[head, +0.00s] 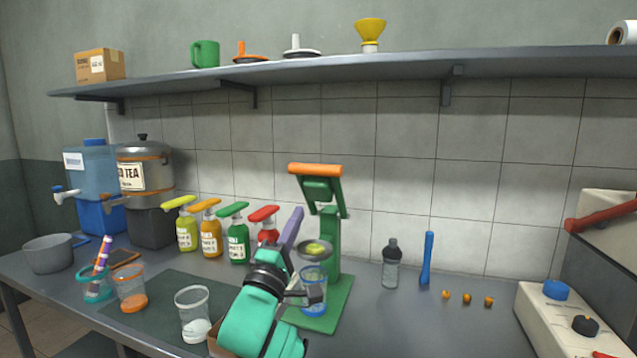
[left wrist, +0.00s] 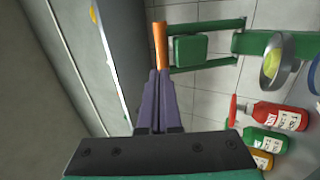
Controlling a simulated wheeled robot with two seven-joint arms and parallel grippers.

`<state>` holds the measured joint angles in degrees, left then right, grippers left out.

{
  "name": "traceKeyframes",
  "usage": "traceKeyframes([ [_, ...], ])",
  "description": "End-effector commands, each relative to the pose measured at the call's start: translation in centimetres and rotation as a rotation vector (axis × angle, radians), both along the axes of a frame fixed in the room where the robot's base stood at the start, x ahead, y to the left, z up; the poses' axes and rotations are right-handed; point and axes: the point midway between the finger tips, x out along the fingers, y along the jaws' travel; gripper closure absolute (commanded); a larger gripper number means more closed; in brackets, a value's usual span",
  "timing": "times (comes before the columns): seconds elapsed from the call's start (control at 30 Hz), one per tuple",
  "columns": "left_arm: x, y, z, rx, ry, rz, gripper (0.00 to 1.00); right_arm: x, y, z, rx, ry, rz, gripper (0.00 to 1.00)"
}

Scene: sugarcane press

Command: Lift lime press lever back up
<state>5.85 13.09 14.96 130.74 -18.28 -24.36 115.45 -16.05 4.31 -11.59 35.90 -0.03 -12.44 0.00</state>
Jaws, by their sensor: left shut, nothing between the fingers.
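The green lime press (head: 331,235) stands on the counter, its lever raised with the orange handle (head: 316,170) at the top. My right gripper is not in view.
Pump bottles (head: 210,237) stand left of the press. A water bottle (head: 391,265) and a blue stick (head: 427,260) stand to its right. A clear cup (head: 193,313) is near my left arm. The shelf (head: 350,70) runs above.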

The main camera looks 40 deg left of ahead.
Motion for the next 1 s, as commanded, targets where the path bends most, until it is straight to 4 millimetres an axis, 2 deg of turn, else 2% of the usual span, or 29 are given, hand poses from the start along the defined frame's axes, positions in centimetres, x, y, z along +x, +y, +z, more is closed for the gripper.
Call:
traceKeyframes([
  [0.1, 2.0, 0.8, 1.5, 0.002, 0.002, 0.002, 1.0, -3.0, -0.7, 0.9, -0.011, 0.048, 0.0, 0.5],
  [0.2, 4.0, 1.4, 2.5, 0.002, 0.003, 0.001, 1.0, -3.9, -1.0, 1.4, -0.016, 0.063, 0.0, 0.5],
  [0.27, 5.0, 1.8, 3.2, 0.002, 0.003, 0.004, 1.0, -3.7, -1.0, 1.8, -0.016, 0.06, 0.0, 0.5],
  [0.5, 9.1, 3.2, 5.2, 0.0, 0.005, 0.002, 1.0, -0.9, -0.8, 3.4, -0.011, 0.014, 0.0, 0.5],
  [0.7, 10.4, 3.6, 5.6, 0.0, 0.005, 0.002, 1.0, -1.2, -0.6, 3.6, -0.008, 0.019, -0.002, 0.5],
  [1.0, 10.4, 3.6, 5.6, 0.0, 0.006, 0.001, 1.0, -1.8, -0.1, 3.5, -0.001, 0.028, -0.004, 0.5],
])
